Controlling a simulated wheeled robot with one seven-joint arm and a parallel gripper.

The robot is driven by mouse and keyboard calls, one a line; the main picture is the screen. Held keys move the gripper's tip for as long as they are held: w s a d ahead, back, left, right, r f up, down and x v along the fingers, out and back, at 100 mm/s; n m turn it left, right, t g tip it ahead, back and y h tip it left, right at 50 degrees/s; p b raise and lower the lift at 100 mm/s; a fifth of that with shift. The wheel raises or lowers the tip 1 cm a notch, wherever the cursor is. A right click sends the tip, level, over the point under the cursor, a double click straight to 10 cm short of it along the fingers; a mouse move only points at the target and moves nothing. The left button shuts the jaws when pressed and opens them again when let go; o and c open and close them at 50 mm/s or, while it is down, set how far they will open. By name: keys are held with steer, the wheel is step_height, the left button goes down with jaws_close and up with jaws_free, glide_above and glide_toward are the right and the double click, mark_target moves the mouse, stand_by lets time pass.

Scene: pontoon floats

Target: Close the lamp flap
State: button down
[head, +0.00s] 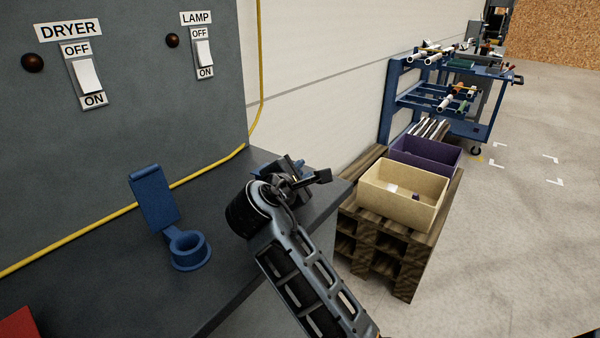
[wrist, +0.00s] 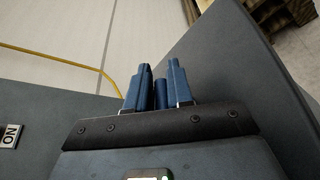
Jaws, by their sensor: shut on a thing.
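My gripper (head: 292,178) is over the right end of the grey bench, below the LAMP switch. In the wrist view its two blue fingers (wrist: 159,72) are shut on a narrow blue piece (wrist: 161,95), which appears to be the lamp flap. In the head view my gripper and wrist hide most of it, so its tilt and hinge cannot be told. The LAMP switch (head: 203,53) is a white rocker on the grey panel, beside a dark round light (head: 172,40).
A similar blue flap (head: 153,197) stands raised behind a blue ring cup (head: 190,250) left of my arm, below the DRYER switch (head: 87,76). A yellow cable (head: 205,173) runs along the bench's back. A cream bin (head: 400,210) sits on pallets at right.

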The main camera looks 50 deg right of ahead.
steer(key=shift+s+f+p, duration=0.1)
steer(key=shift+f+p, duration=0.1)
steer(key=shift+p, duration=0.35)
steer(key=shift+f+p, duration=0.2)
steer(key=shift+p, duration=0.1)
steer(key=shift+f, duration=0.25)
steer(key=c, duration=1.1)
jaws_free()
steer(key=shift+r, duration=0.1)
steer(key=shift+r, duration=0.1)
steer(key=shift+v, duration=3.9)
